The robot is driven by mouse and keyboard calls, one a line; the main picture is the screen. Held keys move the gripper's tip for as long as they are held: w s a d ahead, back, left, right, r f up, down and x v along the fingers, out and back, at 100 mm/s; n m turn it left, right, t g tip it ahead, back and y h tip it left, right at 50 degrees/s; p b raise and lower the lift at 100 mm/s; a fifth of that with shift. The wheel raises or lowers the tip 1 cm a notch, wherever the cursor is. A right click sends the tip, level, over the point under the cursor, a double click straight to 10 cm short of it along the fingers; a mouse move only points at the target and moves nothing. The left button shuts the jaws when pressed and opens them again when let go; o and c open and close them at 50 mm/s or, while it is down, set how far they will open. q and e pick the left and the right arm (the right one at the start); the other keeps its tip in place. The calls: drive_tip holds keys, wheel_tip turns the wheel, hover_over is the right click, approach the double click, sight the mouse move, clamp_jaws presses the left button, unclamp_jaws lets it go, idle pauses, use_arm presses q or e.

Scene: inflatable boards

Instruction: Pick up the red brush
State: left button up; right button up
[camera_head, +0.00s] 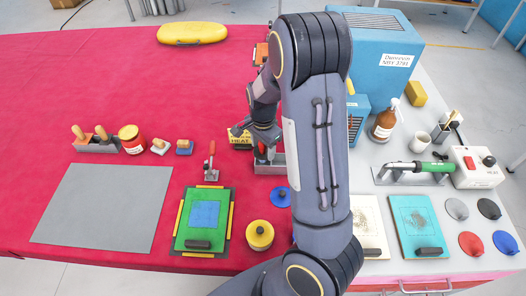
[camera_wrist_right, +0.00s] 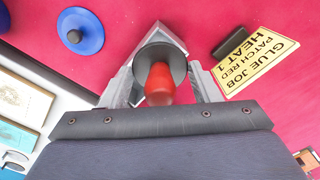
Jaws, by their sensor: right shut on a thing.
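The red brush (camera_wrist_right: 160,85) shows in the wrist view as a red handle with a dark round collar, standing between my fingers. Its lower end is hidden. In the head view a bit of its red handle (camera_head: 261,149) shows beside my arm. My right gripper (camera_head: 256,143) points down at the grey metal holder (camera_head: 264,169). In the wrist view my right gripper (camera_wrist_right: 163,90) is shut on the red handle. The brush still stands at the holder, and I cannot tell whether it is lifted at all. My left gripper is out of view.
A yellow glue-job card (camera_wrist_right: 256,55) with a dark block lies beside the gripper. A blue lidded disc (camera_head: 281,196), yellow tin (camera_head: 260,235), green board (camera_head: 186,232) and red-handled tool (camera_head: 210,165) stand nearby. My arm hides part of the table. The far left red cloth is clear.

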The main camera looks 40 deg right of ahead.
drive_tip(key=s+a+r, duration=0.8)
drive_tip(key=a+r, duration=0.1)
drive_tip(key=a, duration=0.1)
drive_tip(key=shift+s+a+r, duration=0.15)
drive_tip(key=shift+s+a, duration=0.2)
drive_tip(key=shift+a, duration=0.05)
drive_tip(key=o, duration=0.5)
drive_tip(key=c, duration=0.3)
drive_tip(key=shift+w, duration=0.1)
